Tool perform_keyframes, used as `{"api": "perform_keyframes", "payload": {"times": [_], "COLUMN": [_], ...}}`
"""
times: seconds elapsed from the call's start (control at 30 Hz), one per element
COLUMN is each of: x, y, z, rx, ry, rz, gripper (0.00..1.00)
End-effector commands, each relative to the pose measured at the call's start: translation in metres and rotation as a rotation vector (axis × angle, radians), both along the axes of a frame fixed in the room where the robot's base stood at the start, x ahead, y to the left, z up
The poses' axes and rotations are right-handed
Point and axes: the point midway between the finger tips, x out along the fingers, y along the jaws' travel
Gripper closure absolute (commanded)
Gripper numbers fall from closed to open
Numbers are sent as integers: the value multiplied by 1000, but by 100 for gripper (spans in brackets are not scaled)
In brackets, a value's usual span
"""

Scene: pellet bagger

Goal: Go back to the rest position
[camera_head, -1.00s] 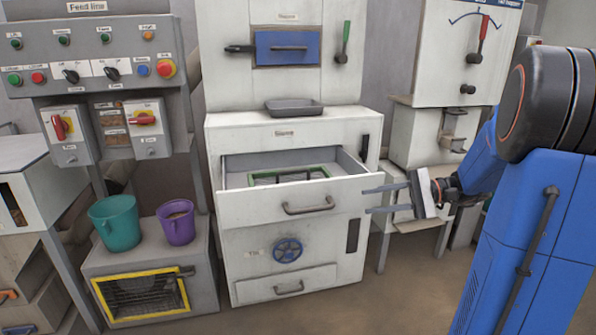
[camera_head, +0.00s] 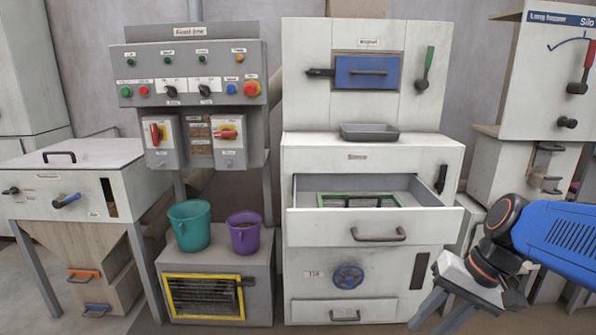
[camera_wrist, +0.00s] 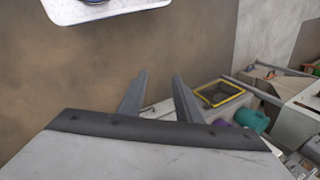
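My gripper (camera_head: 447,316) is at the lower right in the head view, in front of and to the right of the white cabinet (camera_head: 372,155). Its two fingers point down and to the left, with a gap between them. The wrist view also shows the fingers (camera_wrist: 159,97) spread apart with nothing between them, over brown floor. The drawer (camera_head: 376,228) in the cabinet is pulled out, with a green-framed screen (camera_head: 361,200) inside. My gripper is apart from the drawer handle (camera_head: 378,234).
A teal bucket (camera_head: 190,226) and a purple bucket (camera_head: 244,235) stand on a grey box (camera_head: 218,277) with a yellow-framed opening. The feed line panel (camera_head: 189,74) rises behind them. A white hopper (camera_head: 90,185) stands at the left. A silo cabinet (camera_head: 545,85) is at the right.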

Motion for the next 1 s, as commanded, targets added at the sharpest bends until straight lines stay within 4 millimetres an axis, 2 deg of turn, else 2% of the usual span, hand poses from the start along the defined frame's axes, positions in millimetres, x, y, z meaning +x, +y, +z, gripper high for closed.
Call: {"api": "perform_keyframes", "payload": {"times": [0.13, 0.37, 0.6, 1.0], "x": [-23, -43, -49, -49], "y": [-5, -19, -28, -29], "z": [-5, -6, -3, -3], "rx": [-154, -356, -454, -465], "ry": [-98, -267, -373, -384], "rz": [78, 183, 238, 242], "gripper": [69, 69, 69, 69]}}
